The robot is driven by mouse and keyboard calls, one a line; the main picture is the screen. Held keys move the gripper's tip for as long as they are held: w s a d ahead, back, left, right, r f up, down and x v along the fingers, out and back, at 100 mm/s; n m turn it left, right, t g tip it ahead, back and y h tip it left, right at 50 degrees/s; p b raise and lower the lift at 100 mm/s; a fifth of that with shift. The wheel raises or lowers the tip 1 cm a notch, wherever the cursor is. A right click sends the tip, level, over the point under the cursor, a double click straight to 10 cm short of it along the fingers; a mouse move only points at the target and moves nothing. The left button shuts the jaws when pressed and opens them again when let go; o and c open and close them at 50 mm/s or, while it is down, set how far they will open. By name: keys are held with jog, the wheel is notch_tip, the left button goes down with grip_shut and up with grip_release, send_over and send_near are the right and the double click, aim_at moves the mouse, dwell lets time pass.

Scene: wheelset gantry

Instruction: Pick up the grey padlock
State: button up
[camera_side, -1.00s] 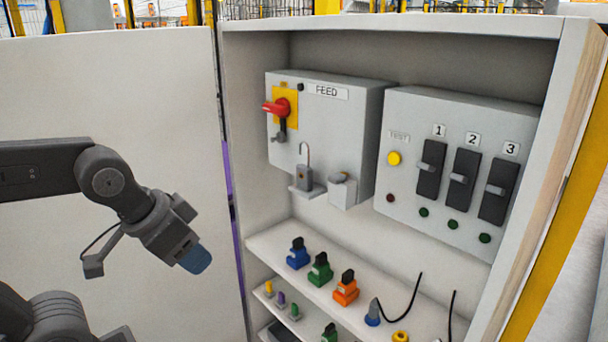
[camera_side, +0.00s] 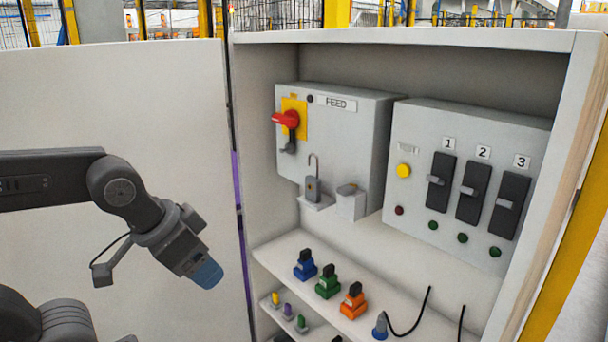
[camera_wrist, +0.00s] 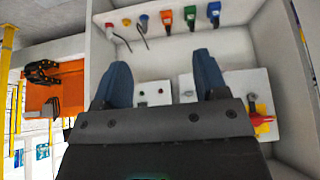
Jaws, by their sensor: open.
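The grey padlock (camera_side: 313,190) stands upright on a small ledge (camera_side: 318,202) at the foot of the FEED box, its tall thin shackle pointing up. My gripper (camera_side: 208,272) is left of the padlock and lower in the side view, apart from it, in front of the white cabinet door. Its blue fingers point down and to the right. In the wrist view my gripper (camera_wrist: 161,72) shows two blue fingers spread wide, with nothing between them. I cannot make out the padlock in the wrist view; the gripper body covers much of the lower part.
The FEED box (camera_side: 350,130) carries a red handle (camera_side: 286,119) on a yellow plate. A small grey holder (camera_side: 351,203) is right of the padlock. A switch panel (camera_side: 400,140) is further right. The shelf below (camera_side: 275,250) holds blue, green and orange plugs.

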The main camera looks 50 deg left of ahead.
jog(key=shift+o, duration=1)
jog(key=w+a+r+n+t+y, duration=0.1)
jog(key=w+a+r+t+y, duration=0.15)
jog(key=w+a, duration=0.4)
jog(key=w+a+r+n+t+y, duration=0.1)
jog(key=w+a+t+y, duration=0.2)
jog(key=w, duration=0.6)
jog(key=m+t+h, duration=0.2)
jog(key=h, duration=0.4)
send_near(314, 186)
jog(key=shift+t+y, duration=0.25)
jog(key=x, duration=0.8)
jog(key=a+f+x, duration=0.1)
jog(key=x, duration=0.2)
jog(key=shift+w+a+f, duration=0.1)
jog(key=shift+w, duration=0.1)
jog(key=shift+c, duration=0.2)
